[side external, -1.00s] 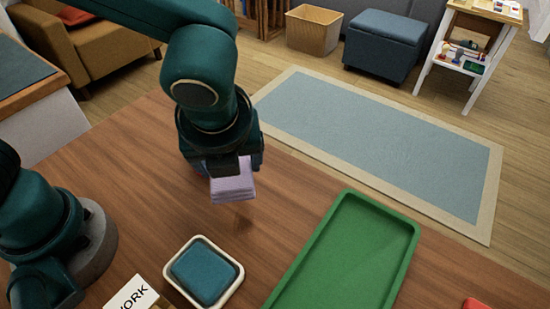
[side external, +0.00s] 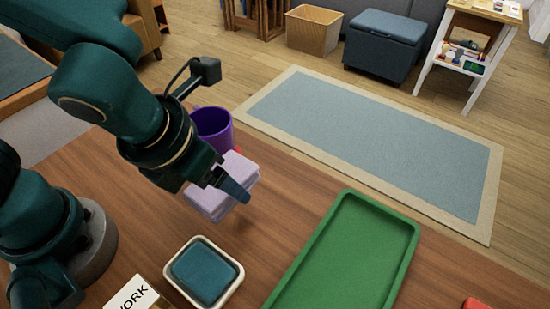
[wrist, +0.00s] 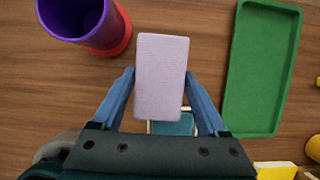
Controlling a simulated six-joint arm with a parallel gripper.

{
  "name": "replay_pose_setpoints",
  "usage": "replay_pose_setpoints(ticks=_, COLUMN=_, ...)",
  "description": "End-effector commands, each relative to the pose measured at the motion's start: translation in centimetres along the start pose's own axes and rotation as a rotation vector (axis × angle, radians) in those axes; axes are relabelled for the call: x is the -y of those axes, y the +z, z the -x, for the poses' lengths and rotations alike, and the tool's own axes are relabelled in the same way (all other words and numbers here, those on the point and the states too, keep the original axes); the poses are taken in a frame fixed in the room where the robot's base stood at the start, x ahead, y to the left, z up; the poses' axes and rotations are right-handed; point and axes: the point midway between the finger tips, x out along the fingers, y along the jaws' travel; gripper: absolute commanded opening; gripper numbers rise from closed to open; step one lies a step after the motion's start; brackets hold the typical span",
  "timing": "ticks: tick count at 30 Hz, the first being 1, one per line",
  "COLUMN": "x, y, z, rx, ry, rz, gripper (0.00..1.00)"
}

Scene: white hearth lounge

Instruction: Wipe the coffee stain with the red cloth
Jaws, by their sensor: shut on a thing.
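My gripper (side external: 224,188) is shut on a lavender folded cloth or pad (side external: 210,202) and holds it above the wooden table. In the wrist view the pad (wrist: 162,75) sits between the two blue fingers of my gripper (wrist: 159,76). A faint dark patch (side external: 243,209) shows on the table just right of the pad; I cannot tell whether it is a stain or a shadow. A red object (side external: 476,303) is cut off at the bottom right edge; I cannot tell whether it is a cloth.
A purple cup (side external: 212,124) with a red part around its base stands behind my gripper. A teal pad in a white-rimmed dish (side external: 236,288) is in front. A green tray (side external: 412,232) lies to the right, and a card (side external: 131,296) stands at the front.

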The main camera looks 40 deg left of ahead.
Motion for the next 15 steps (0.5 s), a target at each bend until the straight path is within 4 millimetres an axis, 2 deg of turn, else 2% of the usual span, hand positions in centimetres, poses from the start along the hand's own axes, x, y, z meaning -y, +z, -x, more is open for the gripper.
replay_pose_setpoints(ticks=5, x=0.0, y=-0.2, z=-0.6, rx=-0.001, ry=0.006, rz=0.001, gripper=0.24)
replay_pose_setpoints(ticks=15, x=0.0, y=-1.3, z=-3.4, rx=-0.001, ry=0.006, rz=0.000, gripper=0.24)
